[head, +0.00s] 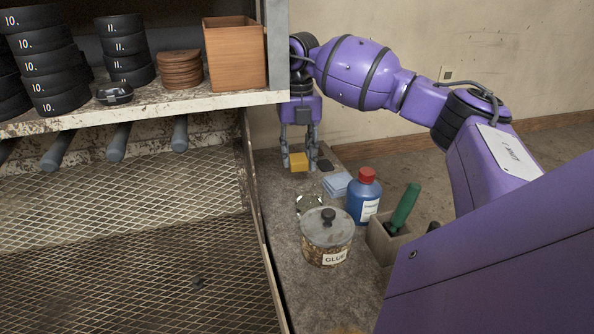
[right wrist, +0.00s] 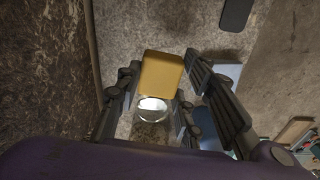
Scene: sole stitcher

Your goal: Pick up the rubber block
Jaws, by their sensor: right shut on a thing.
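The rubber block, a small yellow-orange block (head: 299,162), is at the far end of the grey side counter in the head view. It also shows in the right wrist view (right wrist: 161,74), between the two dark fingers. My right gripper (head: 300,166) points down and is shut on the block, one finger on each side. I cannot tell whether the block touches the counter or is just above it. My left gripper is not in view.
Close to the block are a dark flat piece (head: 325,165), a light blue cloth (head: 337,184) and a clear glass (head: 309,202). Nearer stand a blue bottle with a red cap (head: 365,197), a glue jar (head: 328,237) and a holder (head: 386,241) with a green-handled tool. A shelf (head: 175,101) is left.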

